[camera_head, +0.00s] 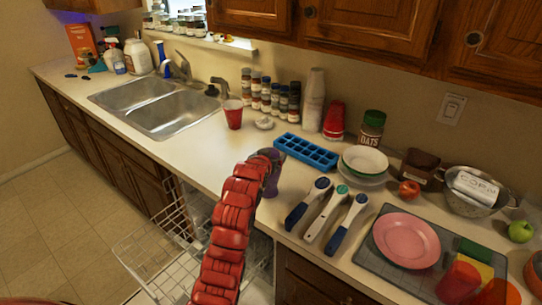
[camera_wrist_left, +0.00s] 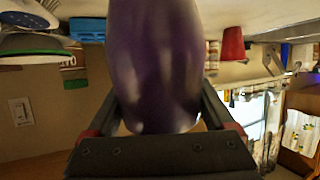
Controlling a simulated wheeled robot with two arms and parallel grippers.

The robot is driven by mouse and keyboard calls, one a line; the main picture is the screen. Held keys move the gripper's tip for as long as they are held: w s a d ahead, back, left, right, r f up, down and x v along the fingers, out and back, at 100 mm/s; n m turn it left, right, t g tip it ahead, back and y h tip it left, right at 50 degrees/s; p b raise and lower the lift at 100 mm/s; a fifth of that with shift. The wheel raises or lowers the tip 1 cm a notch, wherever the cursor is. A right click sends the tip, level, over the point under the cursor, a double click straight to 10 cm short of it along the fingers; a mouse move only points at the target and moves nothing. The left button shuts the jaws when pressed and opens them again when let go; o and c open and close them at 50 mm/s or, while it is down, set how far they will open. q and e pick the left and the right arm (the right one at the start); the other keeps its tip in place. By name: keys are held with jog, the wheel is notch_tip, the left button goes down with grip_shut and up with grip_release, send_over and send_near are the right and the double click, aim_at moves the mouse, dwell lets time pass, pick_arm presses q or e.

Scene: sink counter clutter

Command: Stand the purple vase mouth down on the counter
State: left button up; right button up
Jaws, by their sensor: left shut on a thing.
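The purple vase (camera_head: 272,180) is at the end of my left arm, over the front part of the counter (camera_head: 225,157), left of the blue-handled utensils. My left gripper (camera_head: 266,158) is shut on it. In the left wrist view the vase (camera_wrist_left: 155,65) fills the middle, between the two dark fingers of the gripper (camera_wrist_left: 158,112). Its rounded body narrows toward the palm side of that picture. Its far end is cut off by the frame, so I cannot tell which end is the mouth or whether it touches the counter. My right gripper is not in view.
A blue ice tray (camera_head: 306,152), stacked bowls (camera_head: 365,160) and several blue-handled utensils (camera_head: 309,203) lie right of the vase. A red cup (camera_head: 233,114) and the sink (camera_head: 165,108) are left. An open wire dishwasher rack (camera_head: 150,245) lies below the counter edge.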

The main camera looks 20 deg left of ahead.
pick_arm(q)
jog(key=shift+f, duration=0.2)
jog(key=o, duration=1.6)
jog(key=shift+c, duration=0.2)
jog(key=shift+s, duration=0.1)
jog(key=a+p+v, duration=0.1)
jog(key=p+v, duration=0.4)
jog(key=v, duration=1.2)
jog(key=shift+s+d+p, duration=0.2)
jog(key=shift+d+p, duration=0.1)
jog(key=shift+d, duration=0.1)
jog(key=shift+w, duration=0.15)
